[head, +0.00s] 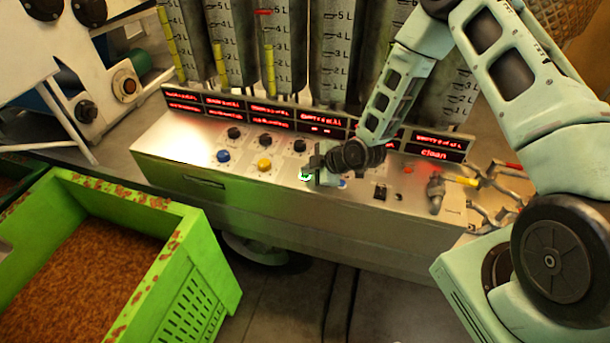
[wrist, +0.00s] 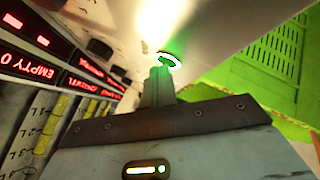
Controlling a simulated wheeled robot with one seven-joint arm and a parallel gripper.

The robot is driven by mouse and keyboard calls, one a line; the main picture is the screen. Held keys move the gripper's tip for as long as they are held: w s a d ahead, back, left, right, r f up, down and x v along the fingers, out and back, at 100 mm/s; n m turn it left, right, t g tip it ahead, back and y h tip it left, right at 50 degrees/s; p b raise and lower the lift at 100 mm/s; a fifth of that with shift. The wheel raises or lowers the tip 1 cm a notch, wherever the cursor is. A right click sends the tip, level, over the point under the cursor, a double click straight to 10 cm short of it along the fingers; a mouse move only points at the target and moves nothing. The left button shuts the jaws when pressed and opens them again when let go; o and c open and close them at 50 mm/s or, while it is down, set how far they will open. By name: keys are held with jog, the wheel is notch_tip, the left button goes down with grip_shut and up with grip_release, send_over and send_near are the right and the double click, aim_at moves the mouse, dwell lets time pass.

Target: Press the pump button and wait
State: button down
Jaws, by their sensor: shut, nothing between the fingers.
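A button ringed in glowing green-white light (head: 306,177), apparently the pump button, is on the sloped top of the metal control panel (head: 215,165). The lit ring also shows in the wrist view (wrist: 170,61), right at the tip of my gripper (wrist: 160,72). My gripper (head: 316,172) is shut and empty, with its fingertips at the button and covering part of it. I cannot tell whether the button is pushed in. Part of the panel to the right is hidden behind my wrist.
Black knobs (head: 265,140), a blue knob (head: 223,155) and a yellow knob (head: 264,164) are left of my gripper. Red displays (head: 270,112) and graduated cylinders (head: 333,45) stand behind. Valves with coloured handles (head: 466,181) are at right. A green crate (head: 195,255) stands at lower left.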

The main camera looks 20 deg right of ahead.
dwell(0.5)
jog(key=shift+r+p, duration=0.3)
jog(key=shift+r, duration=0.45)
jog(key=shift+r+p, duration=1.4)
jog(key=shift+r, duration=1.05)
notch_tip(320, 180, up, 10)
jog(key=p, duration=0.6)
send_over(308, 177)
jog(key=shift+d+b, duration=0.1)
jog(key=shift+b, duration=0.2)
